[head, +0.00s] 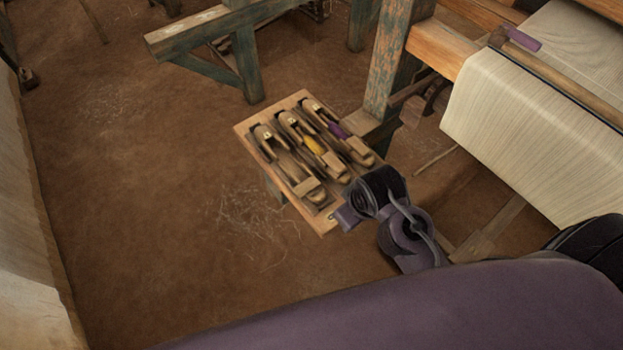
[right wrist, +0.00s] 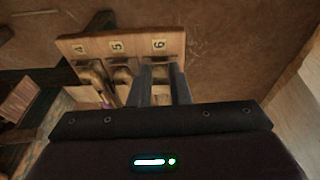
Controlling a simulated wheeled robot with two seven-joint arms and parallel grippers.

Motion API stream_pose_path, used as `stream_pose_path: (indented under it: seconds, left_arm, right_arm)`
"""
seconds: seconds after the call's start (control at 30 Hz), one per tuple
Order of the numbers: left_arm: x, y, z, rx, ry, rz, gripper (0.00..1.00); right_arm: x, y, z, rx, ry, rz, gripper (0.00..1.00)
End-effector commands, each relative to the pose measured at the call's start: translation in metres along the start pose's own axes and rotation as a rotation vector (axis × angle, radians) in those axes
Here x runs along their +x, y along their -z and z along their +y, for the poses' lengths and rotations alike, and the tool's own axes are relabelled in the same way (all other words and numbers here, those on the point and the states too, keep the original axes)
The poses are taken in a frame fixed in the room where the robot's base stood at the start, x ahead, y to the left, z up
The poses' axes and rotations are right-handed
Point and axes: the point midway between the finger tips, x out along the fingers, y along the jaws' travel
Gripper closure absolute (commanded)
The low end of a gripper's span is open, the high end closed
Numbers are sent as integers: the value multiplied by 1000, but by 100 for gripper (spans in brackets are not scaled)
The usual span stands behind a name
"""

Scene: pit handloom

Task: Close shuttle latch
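A wooden tray (head: 243,131) holds three wooden shuttles side by side. The left shuttle (head: 290,165) shows no coloured bobbin; the middle one (head: 313,146) has yellow thread and the right one (head: 338,132) purple. Pale blocks, perhaps latches, sit at their near ends. In the right wrist view the tray (right wrist: 120,42) bears labels 4, 5 and 6. My right gripper (right wrist: 162,82) has two dark fingers apart, over or close to the slot marked 6. In the head view it is at the tray's near corner, fingertips hidden. Whether a latch is open or shut is unclear. My left gripper is not seen.
The loom frame (head: 390,65) with pale cloth (head: 530,135) stands to the right of the tray. A worn blue-green wooden bench (head: 235,40) is behind it.

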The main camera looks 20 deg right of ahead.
Motion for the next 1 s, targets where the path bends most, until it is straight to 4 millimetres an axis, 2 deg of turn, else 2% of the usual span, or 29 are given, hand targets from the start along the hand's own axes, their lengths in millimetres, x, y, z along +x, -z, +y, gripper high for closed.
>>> stream_pose_path:
  seconds: [0.13,0.37,0.57,0.7,0.8,1.0]
  left_arm:
    - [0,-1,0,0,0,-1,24]
    - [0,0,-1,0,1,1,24]
    - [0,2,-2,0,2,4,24]
    - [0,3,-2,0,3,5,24]
    - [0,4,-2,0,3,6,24]
    - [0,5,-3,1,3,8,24]
  right_arm:
    - [0,16,5,-154,6,-20,83]
    - [20,42,11,-432,33,-61,83]
    - [50,80,16,-782,88,-102,83]
    - [71,118,18,-1118,155,-126,83]
    - [79,139,19,-1322,202,-133,83]
    - [86,158,19,-1532,258,-136,83]
